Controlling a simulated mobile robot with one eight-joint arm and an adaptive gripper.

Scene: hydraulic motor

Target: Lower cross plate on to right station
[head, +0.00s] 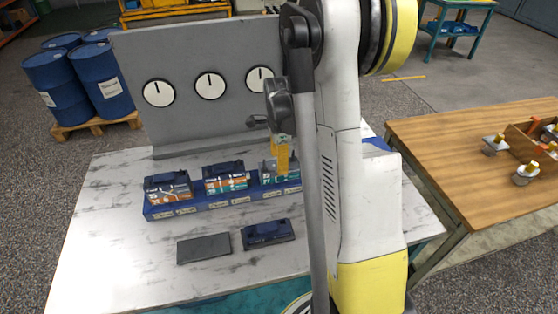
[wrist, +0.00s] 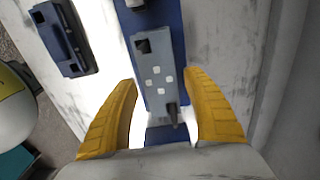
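In the wrist view a grey plate (wrist: 159,78) with white square marks and two dark studs lies between my gripper's (wrist: 160,82) yellow fingers. A narrow gap shows on each side of it; the fingers look open. In the head view my gripper (head: 282,158) is over the right station (head: 281,177), at the right end of the blue base (head: 218,205). That station has a grey top, partly hidden by a finger. I cannot tell whether the grey plate is the cross plate or the station's own top, nor whether it rests there.
The left station (head: 168,188) and middle station (head: 225,178) have dark blue tops. In front lie an empty dark pad (head: 204,248) and a dark blue part on a pad (head: 268,233). A grey panel with dials (head: 210,60) stands behind. The table's front left is clear.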

